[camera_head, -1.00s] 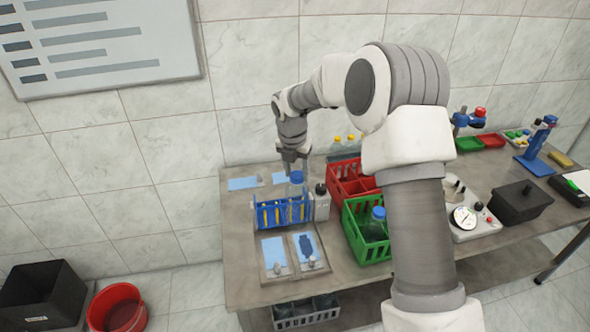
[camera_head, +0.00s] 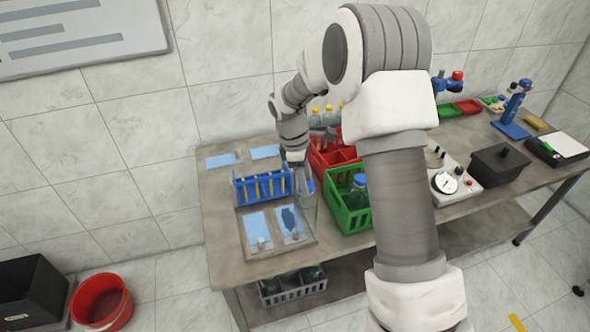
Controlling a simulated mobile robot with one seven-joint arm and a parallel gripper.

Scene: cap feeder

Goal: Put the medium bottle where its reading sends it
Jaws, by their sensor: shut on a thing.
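My gripper (camera_head: 295,157) is shut on a clear bottle (camera_head: 307,190). It holds the bottle upright at the right end of the blue rack (camera_head: 263,198). The gripper and arm cover the bottle's top, and I cannot tell whether its base touches the table. Another bottle with a blue cap (camera_head: 360,181) stands in the green crate (camera_head: 352,220). Several bottles with yellow caps (camera_head: 328,115) stand behind the red crate (camera_head: 322,166). A white device with a dial (camera_head: 444,183) stands right of my arm; its reading is too small to make out.
Two blue-topped plates (camera_head: 257,226) lie in front of the rack, and blue sheets (camera_head: 220,160) lie behind it. A grey crate (camera_head: 292,293) is on the lower shelf. A black box (camera_head: 499,165) stands at right. A red bucket (camera_head: 101,301) is on the floor.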

